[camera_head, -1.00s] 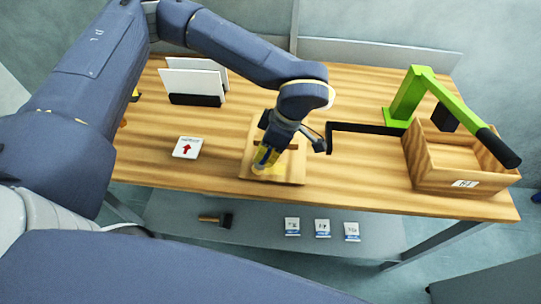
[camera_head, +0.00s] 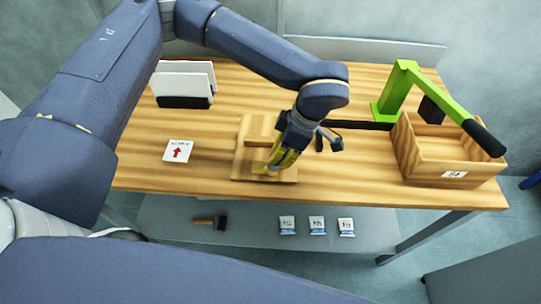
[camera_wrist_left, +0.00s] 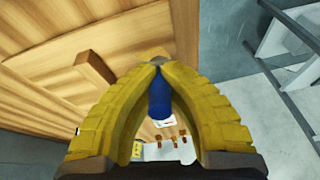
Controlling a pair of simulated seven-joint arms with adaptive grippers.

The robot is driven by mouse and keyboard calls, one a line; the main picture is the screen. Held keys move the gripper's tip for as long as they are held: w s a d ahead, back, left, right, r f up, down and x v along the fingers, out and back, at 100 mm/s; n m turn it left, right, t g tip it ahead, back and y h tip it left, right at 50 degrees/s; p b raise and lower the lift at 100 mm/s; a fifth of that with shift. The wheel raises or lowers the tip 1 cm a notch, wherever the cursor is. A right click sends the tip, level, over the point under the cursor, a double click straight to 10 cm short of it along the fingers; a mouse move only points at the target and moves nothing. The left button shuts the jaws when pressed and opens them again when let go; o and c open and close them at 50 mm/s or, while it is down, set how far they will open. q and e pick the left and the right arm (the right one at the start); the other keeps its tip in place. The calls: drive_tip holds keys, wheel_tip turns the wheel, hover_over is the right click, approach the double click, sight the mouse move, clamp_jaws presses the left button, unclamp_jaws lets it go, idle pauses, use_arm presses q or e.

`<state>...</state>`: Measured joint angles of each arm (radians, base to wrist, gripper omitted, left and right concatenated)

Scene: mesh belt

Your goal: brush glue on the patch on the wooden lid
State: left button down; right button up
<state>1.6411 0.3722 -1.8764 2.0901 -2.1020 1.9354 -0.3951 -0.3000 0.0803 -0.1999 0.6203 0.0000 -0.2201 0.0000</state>
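The wooden lid (camera_head: 243,160) lies flat near the front middle of the table, with a raised wooden bar (camera_wrist_left: 95,70) across it. A pale yellow patch (camera_head: 260,168) shows partly on its front half, beside and under my gripper. My left gripper (camera_head: 273,166) is low over the lid's front right part, tilted down. In the left wrist view its yellow fingers (camera_wrist_left: 158,63) meet at the tips around a slim thing with a blue handle (camera_wrist_left: 160,100), which looks like the brush. Its working end is mostly hidden, so I cannot tell whether it touches the patch. My right gripper is out of view.
A white card with a red arrow (camera_head: 178,151) lies left of the lid. White panels in a dark rack (camera_head: 184,84) stand behind. A wooden box (camera_head: 448,165) and green lever stand (camera_head: 397,90) are at right.

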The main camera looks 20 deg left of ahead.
use_arm(q)
drive_tip(key=shift+w+d+r, duration=0.1)
drive_tip(key=shift+d+r, duration=0.1)
drive_tip(key=shift+r, duration=3.85)
drive_tip(key=shift+f, duration=0.1)
